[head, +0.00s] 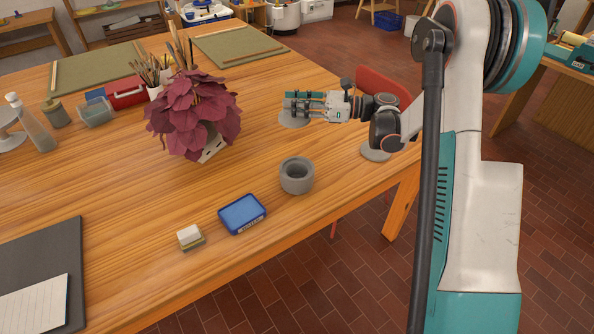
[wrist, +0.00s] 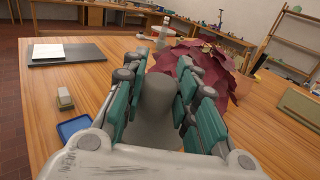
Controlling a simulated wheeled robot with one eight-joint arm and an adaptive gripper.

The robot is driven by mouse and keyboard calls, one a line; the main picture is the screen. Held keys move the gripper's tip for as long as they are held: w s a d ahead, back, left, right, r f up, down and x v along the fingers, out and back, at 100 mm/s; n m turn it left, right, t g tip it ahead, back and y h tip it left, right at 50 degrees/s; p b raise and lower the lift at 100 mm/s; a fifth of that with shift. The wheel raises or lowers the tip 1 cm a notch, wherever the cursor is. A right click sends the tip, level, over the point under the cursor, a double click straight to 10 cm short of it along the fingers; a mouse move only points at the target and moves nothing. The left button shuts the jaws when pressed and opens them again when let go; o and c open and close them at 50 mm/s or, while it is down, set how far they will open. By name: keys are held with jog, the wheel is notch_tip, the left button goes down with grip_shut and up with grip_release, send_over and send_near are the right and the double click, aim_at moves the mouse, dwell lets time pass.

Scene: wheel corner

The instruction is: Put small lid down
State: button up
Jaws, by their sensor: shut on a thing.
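My gripper (head: 291,104) is over the far right part of the wooden table, its teal fingers shut on a grey round lid (head: 294,120). In the wrist view my gripper (wrist: 160,76) has the grey lid (wrist: 157,98) between its fingers. Whether the lid touches the table is hard to tell. A second grey disc (head: 375,151) lies near the table's right edge, below my wrist. An open grey round pot (head: 297,178) stands on the table nearer the front.
A red-leaved plant (head: 195,112) stands left of my gripper. A blue tray (head: 242,213) and a small sponge (head: 190,237) lie toward the front edge. A dark board (head: 40,265) with paper is at front left. A red chair (head: 383,88) stands behind my arm.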

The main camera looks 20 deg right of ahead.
jog(key=shift+s+d+f, duration=0.15)
jog(key=shift+s+f, duration=0.05)
notch_tip(320, 180, down, 20)
jog(key=b, duration=0.7)
jog(key=shift+s+r, duration=0.1)
jog(key=shift+r, duration=0.1)
jog(key=shift+f, duration=0.1)
jog(key=o, duration=1.1)
jog(key=p+v, duration=0.4)
jog(key=v, duration=0.8)
jog(key=shift+d, duration=0.1)
